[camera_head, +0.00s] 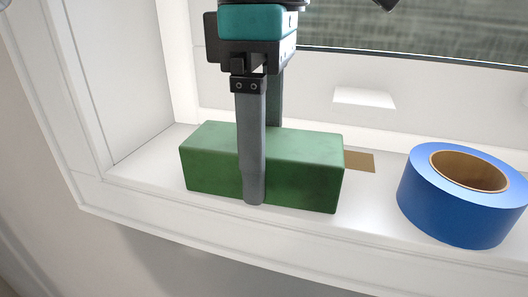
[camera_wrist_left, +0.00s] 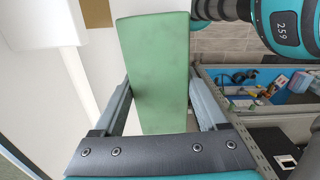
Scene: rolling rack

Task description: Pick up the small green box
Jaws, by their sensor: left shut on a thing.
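The small green box (camera_head: 300,165) lies lengthwise on a white ledge (camera_head: 375,198) in the head view. My left gripper (camera_head: 262,165) comes down from above and is shut on the box, one grey finger across its front face and the other behind it. In the left wrist view the box (camera_wrist_left: 158,70) sits between the two fingers (camera_wrist_left: 160,105). Whether the box touches the ledge or is slightly raised I cannot tell for sure. My right gripper is not clearly in view.
A roll of blue tape (camera_head: 455,215) stands on the ledge to the right of the box. A flat brown patch (camera_head: 360,162) lies just behind the box's right end. A white frame wall (camera_head: 120,85) closes the left side, and a window pane (camera_head: 430,30) is behind.

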